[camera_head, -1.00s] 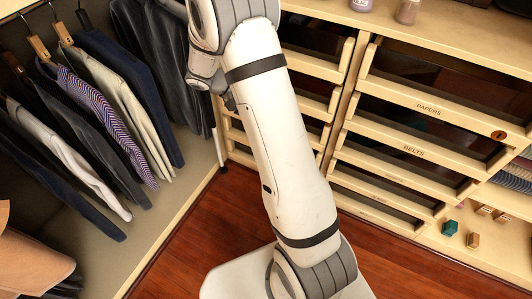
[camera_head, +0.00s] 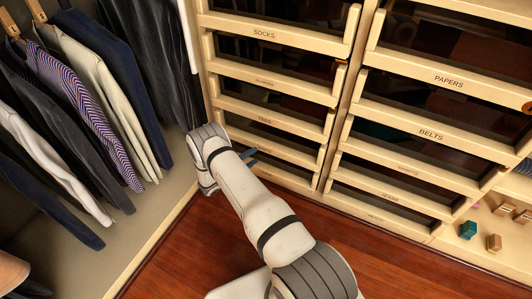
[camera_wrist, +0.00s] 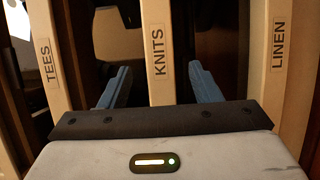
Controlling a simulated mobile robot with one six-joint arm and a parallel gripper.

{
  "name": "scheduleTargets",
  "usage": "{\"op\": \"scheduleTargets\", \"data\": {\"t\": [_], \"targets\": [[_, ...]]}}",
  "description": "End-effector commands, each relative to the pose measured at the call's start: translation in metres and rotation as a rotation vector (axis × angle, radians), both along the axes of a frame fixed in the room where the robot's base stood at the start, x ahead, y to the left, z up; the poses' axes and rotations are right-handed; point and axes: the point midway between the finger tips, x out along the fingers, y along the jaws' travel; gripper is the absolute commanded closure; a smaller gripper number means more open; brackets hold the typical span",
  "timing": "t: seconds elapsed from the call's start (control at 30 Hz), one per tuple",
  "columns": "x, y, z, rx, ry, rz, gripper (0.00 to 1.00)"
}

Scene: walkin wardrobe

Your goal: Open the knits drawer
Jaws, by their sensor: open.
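The knits drawer front (camera_wrist: 160,85), a pale wooden board labelled KNITS, stands upright in the middle of the wrist view. My gripper (camera_wrist: 158,72) is open, with one blue finger on each side of this board and gaps between the fingers and the wood. In the head view my gripper (camera_head: 249,156) is at the lower left drawer column, partly hidden by my arm. The knits label cannot be read there. The drawer looks in line with its neighbours.
The tees drawer front (camera_wrist: 47,62) and the linen drawer front (camera_wrist: 278,60) flank the knits one. The belts drawer (camera_head: 431,132) is in the right column. Hanging clothes (camera_head: 85,95) are at left. The red floor (camera_head: 170,240) is clear.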

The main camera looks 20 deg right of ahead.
Motion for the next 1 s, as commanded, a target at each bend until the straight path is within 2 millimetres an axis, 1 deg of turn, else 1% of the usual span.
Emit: {"op": "scheduleTargets", "data": {"t": [0.17,0.3,0.5,0.63,0.87,1.0], "targets": [[0.006,-0.023,-0.002,-0.001,-0.003,-0.001,0.43],[0.012,-0.046,-0.002,-0.001,-0.003,-0.002,0.43],[0.018,-0.067,-0.001,0.000,-0.001,-0.001,0.43],[0.020,-0.071,0.000,-0.001,0.000,0.001,0.43],[0.020,-0.072,0.000,-0.001,0.000,0.002,0.44],[0.020,-0.071,0.000,0.000,0.000,0.001,0.55]]}}
